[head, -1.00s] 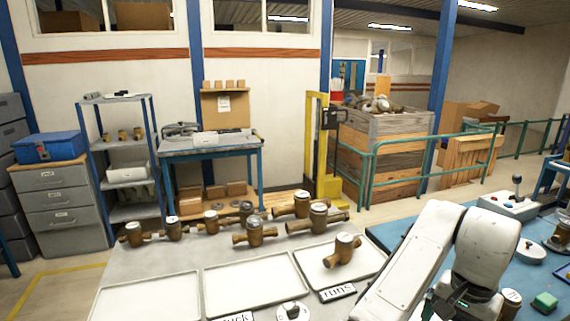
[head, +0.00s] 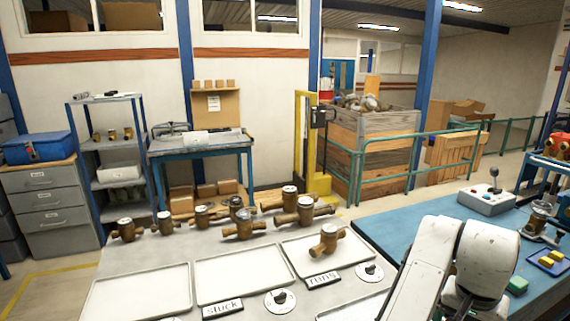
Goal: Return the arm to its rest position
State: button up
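My white arm (head: 440,262) is folded at the lower right of the head view, over the edge between the grey table and the blue bench. My gripper is not clearly visible; the arm's lower end runs to the bottom edge of the picture. One brass meter (head: 327,240) sits on the tray (head: 352,250) behind the "runs" label (head: 323,279). The tray (head: 235,278) behind the "stuck" label (head: 222,308) is empty, as is the tray (head: 140,294) at the left.
Several brass meters (head: 244,226) stand along the back of the grey table (head: 190,243). On the blue bench (head: 420,225) are a control box with a joystick (head: 488,198), a green block (head: 516,286) and a blue tray with yellow blocks (head: 548,262). Round dials (head: 280,301) lie near the labels.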

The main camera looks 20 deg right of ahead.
jog(key=s+f+n+t+h, duration=0.1)
jog(key=s+f+n+h, duration=0.2)
jog(key=s+f+n, duration=0.3)
jog(key=s+a+f+n+y, duration=0.4)
jog(key=s+a+f, duration=0.7)
jog(key=a+f, duration=0.3)
jog(key=shift+s+a+n+y, duration=0.3)
jog(key=shift+a+n, duration=0.5)
jog(key=shift+a, duration=0.35)
